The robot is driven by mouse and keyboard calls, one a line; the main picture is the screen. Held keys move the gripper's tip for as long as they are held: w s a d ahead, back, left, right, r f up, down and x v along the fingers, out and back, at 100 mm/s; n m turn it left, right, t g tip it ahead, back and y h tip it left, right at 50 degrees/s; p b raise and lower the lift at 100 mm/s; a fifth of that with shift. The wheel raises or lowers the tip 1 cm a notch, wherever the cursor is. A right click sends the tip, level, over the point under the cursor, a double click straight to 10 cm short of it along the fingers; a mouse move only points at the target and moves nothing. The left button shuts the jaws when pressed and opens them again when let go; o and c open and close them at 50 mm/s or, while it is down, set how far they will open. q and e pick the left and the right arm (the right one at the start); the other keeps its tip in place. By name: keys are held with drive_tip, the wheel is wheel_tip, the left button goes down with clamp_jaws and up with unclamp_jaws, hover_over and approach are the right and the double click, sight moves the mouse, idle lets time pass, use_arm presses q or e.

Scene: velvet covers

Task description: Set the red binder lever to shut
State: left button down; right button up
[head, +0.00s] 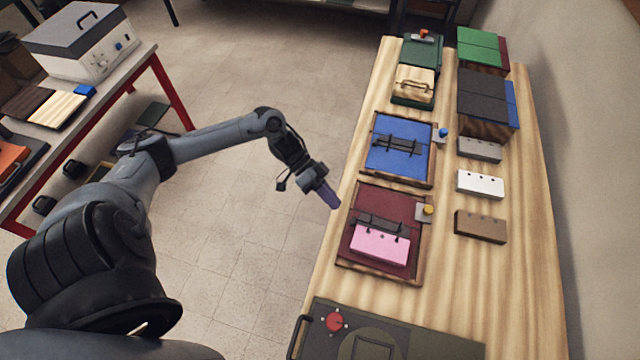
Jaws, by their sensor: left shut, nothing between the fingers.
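A dark red binder board (408,257) lies in a wooden tray on the bench, with a dark ring bar (380,222) across it. A pink punched block (379,246) lies at the bar. A small lever with a yellow knob (428,209) sits on a grey plate at the board's right edge. Whether it stands open or shut is too small to tell. My left gripper (331,197) is shut and empty, left of the red binder near the bench's left edge, apart from the lever. My right gripper is not in view.
A blue binder (393,158) with a blue-knobbed lever (443,133) lies behind the red one. A green box (422,52) with an orange-red knob is farther back. White (480,184) and brown (480,225) blocks stand right. A dark panel (400,341) lies in front.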

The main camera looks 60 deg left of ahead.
use_arm(q)
drive_tip(key=shift+x, duration=2.45)
drive_tip(key=shift+r, duration=0.1)
drive_tip(key=p, duration=0.2)
drive_tip(key=s+m+t+p, duration=0.1)
drive_tip(key=p, duration=0.2)
drive_tip(key=shift+d+y, duration=0.3)
drive_tip(key=shift+y, duration=0.1)
drive_tip(key=shift+s+f, duration=0.1)
drive_tip(key=shift+f, duration=0.4)
